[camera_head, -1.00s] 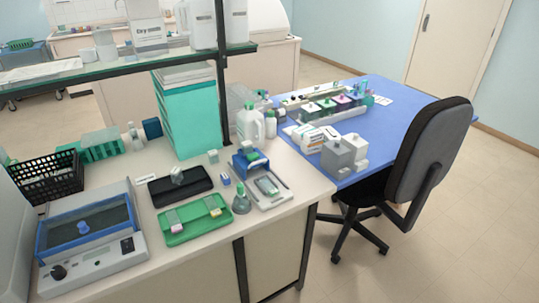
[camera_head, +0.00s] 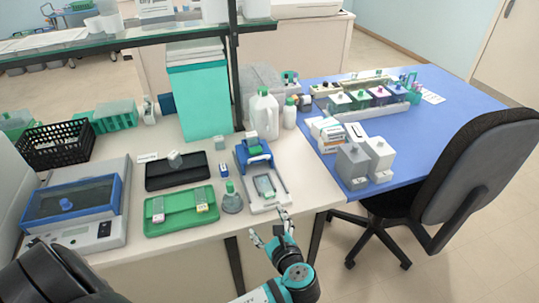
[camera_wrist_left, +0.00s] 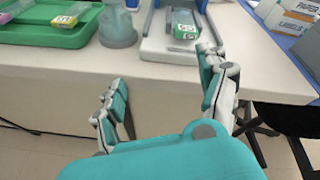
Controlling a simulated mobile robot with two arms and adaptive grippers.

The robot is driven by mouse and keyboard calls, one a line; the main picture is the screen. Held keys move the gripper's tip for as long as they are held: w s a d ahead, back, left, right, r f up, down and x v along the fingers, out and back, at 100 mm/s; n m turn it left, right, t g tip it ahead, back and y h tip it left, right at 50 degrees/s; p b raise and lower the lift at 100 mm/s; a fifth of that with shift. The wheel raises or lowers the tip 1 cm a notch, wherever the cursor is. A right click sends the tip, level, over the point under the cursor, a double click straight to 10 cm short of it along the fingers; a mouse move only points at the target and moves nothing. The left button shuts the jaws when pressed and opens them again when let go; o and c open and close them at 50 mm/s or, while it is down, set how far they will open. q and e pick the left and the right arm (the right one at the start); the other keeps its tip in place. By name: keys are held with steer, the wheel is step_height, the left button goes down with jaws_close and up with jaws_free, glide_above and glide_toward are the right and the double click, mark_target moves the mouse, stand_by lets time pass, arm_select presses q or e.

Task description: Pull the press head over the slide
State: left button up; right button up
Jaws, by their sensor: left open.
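The press has a white base (camera_head: 284,197) near the front edge of the bench. Its blue press head (camera_head: 254,155) stands at the far end of the base. A slide (camera_head: 265,187) lies on the near part of the base, in front of the press head. In the left wrist view the slide (camera_wrist_left: 184,22) shows at the top with a green and white end; the press head is out of that view. My left gripper (camera_head: 269,226) is open and empty, in front of the bench edge, on the near side of the press. Its spread fingers (camera_wrist_left: 163,78) show in the wrist view. My right gripper is not in view.
A grey-based bottle with a green top (camera_head: 231,198) stands just left of the press. A green tray (camera_head: 172,214) with slides lies further left. White bottles (camera_head: 263,115) stand behind the press. A shelf post (camera_head: 236,75) rises behind. A chair (camera_head: 470,185) is at right.

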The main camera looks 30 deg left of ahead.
arm_select(q)
steer(key=w+r+m+t+y, duration=0.3)
steer(key=r+m, duration=0.1)
steer(key=r, duration=0.3)
steer(key=p, duration=0.3)
glide_toward(260, 158)
steer(key=shift+m, duration=0.4)
steer(key=x, duration=0.9)
steer(key=shift+w+a+f, duration=0.1)
steer(key=shift+w+a, duration=0.05)
steer(key=shift+w, duration=0.05)
steer(key=shift+w+a, duration=0.3)
steer(key=shift+a, duration=0.05)
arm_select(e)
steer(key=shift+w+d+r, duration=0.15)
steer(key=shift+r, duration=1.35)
